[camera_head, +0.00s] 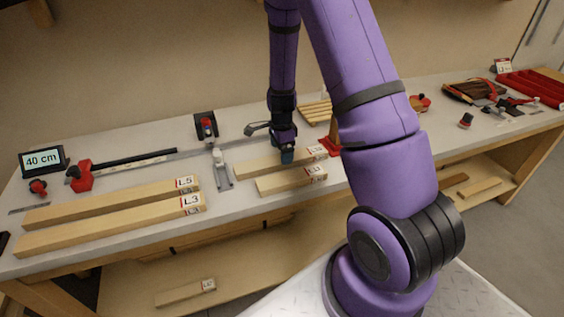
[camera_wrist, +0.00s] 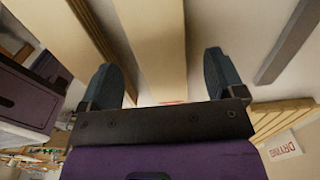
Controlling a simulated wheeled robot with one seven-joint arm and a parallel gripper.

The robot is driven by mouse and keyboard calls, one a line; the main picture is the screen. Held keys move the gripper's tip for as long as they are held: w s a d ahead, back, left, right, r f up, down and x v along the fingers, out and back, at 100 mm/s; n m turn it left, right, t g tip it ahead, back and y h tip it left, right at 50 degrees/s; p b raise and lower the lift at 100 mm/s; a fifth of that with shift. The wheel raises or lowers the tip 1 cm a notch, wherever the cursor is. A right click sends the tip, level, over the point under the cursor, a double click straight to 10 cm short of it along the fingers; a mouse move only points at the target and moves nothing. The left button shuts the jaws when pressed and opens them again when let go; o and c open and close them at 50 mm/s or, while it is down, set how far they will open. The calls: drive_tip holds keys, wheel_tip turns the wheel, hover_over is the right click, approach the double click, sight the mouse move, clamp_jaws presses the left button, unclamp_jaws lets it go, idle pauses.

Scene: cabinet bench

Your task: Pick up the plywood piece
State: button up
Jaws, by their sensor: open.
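My gripper (camera_head: 287,156) points down over the rear one of two short pale wooden boards in the middle of the bench. Its fingers (camera_wrist: 160,80) are apart in the wrist view, with a pale board (camera_wrist: 155,45) lying between and beyond them; I cannot tell whether they touch it. This rear board (camera_head: 255,165) carries a label at its right end and is partly hidden by the gripper. The front short board (camera_head: 285,182) lies parallel, close by. No label readable here says plywood, so I cannot tell which piece it is.
Two longer labelled boards, L5 (camera_head: 120,200) and L3 (camera_head: 110,225), lie at the left. A 40 cm display (camera_head: 42,160) and red-black clamp (camera_head: 80,176) stand behind. A slatted wooden rack (camera_head: 316,112) is behind the gripper. A red tray (camera_head: 530,88) stands far right.

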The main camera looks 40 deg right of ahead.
wheel_tip(320, 180, down, 4)
drive_tip(key=shift+f, duration=0.1)
drive_tip(key=c, duration=1.2)
drive_tip(key=shift+d, duration=0.1)
drive_tip(key=shift+r, duration=0.25)
